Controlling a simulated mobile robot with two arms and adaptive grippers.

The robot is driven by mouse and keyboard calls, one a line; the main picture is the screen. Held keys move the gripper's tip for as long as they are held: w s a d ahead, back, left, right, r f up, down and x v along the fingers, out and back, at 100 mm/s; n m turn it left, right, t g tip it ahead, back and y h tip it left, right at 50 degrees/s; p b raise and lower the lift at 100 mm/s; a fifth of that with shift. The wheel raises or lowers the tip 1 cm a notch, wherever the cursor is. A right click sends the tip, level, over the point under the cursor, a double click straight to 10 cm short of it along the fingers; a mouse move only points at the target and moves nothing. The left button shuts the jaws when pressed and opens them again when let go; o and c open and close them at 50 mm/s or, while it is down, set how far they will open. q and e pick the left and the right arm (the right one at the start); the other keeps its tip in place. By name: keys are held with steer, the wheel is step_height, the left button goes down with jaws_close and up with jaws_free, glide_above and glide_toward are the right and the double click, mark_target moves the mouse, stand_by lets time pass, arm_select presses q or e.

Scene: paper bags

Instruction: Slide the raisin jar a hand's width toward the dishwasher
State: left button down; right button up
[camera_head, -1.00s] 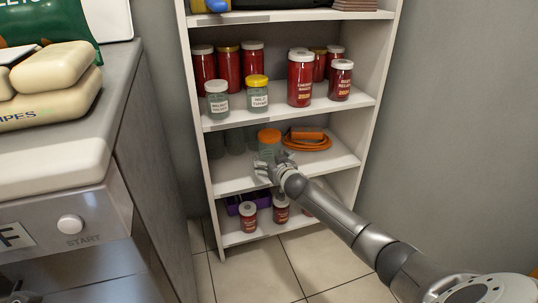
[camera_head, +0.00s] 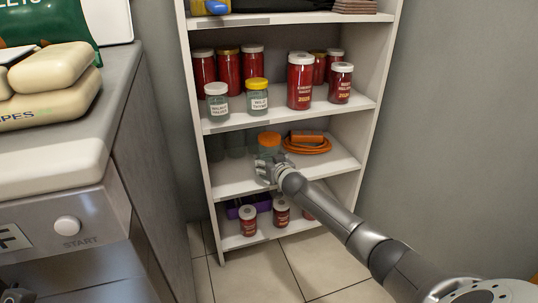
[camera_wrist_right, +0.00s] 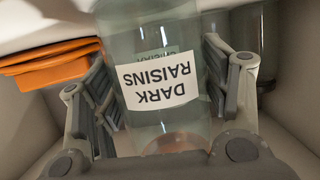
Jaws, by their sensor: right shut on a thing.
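The raisin jar (camera_head: 269,141) is clear with an orange lid and stands on the shelf second from the bottom. Its white "DARK RAISINS" label appears upside down in the right wrist view (camera_wrist_right: 160,85). My right gripper (camera_head: 268,165) is shut on the jar's body, one finger on each side. The gripper hides most of the jar's lower part in the head view. The dishwasher (camera_head: 75,250), with its START button, stands at the left, across from the shelf. A dark part, apparently my left gripper (camera_head: 18,296), shows at the bottom left corner; its fingers cannot be made out.
The shelf above (camera_head: 290,115) holds several red and clear jars. Smaller jars and a purple container (camera_head: 240,208) sit below.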

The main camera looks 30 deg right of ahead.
steer(key=shift+w+a, duration=0.25)
steer(key=shift+a, duration=1.4)
steer(key=shift+w+a, duration=0.3)
steer(key=shift+a, duration=1.4)
steer(key=shift+w+a, duration=0.25)
steer(key=shift+a, duration=1.4)
steer(key=o, duration=0.5)
steer(key=shift+o, duration=0.8)
steer(key=shift+d, duration=0.1)
steer(key=o, duration=0.5)
steer(key=v, duration=1.2)
